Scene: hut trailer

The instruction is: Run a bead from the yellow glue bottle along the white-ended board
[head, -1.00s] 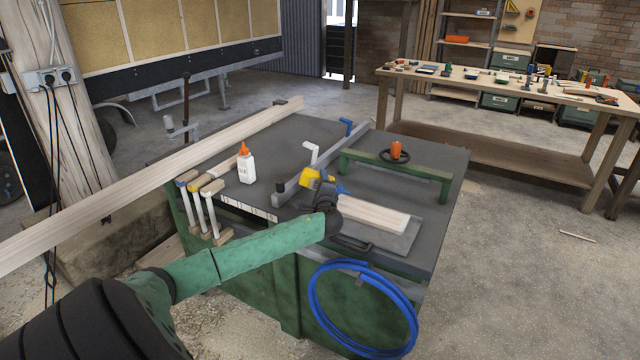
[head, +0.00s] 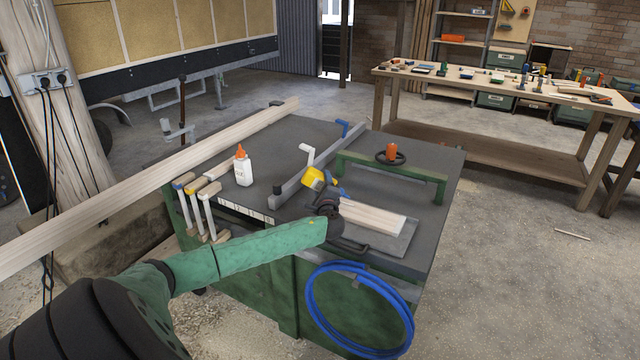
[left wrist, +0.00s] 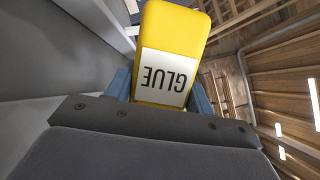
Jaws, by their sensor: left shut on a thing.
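The yellow glue bottle (head: 313,179) is in my left gripper (head: 331,187), above the dark bench top. In the left wrist view the bottle (left wrist: 172,45) sits between the blue fingers, its GLUE label upside down. A pale board (head: 372,217) lies on a grey plate just right of and below the gripper. Its right end looks whitish, but I cannot tell whether that is paint. The bottle appears apart from this board, and no bead shows on it. My right gripper is not in view.
A white bottle with an orange cap (head: 243,168) stands on the bench top (head: 285,140). A grey fence (head: 335,158) and a green bar frame (head: 415,175) flank the work area. Several clamps (head: 200,200) stand left. A long beam (head: 160,165) crosses behind. A blue hose (head: 312,310) hangs in front.

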